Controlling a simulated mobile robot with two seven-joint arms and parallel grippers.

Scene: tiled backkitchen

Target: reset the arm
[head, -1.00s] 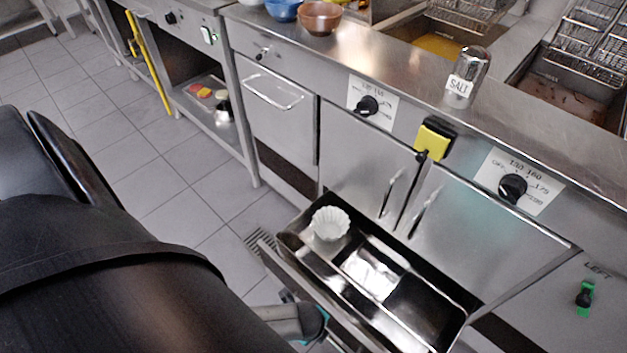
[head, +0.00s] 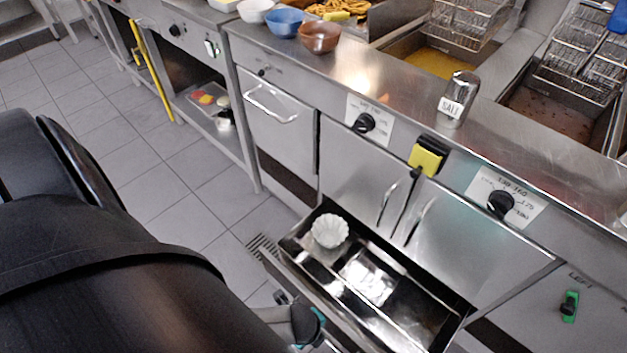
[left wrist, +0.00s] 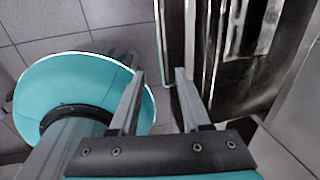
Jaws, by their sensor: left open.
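My left gripper (left wrist: 160,72) is open in the left wrist view, with its two grey fingers apart and nothing between them. It is beside the open drawer (left wrist: 172,45), whose metal wall runs along the right. In the head view, part of my left arm shows low in the picture, next to the near side of the same drawer (head: 325,310). A white fluted bowl (head: 330,231) stands in the drawer's far left end. My right gripper is not in view.
The steel counter holds a salt shaker (head: 457,98), a brown bowl (head: 319,37), a blue bowl (head: 285,23) and a white bowl (head: 255,10). Fryer baskets (head: 468,22) stand behind. The open drawer juts out over the floor. Tiled floor (head: 165,185) is clear at left.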

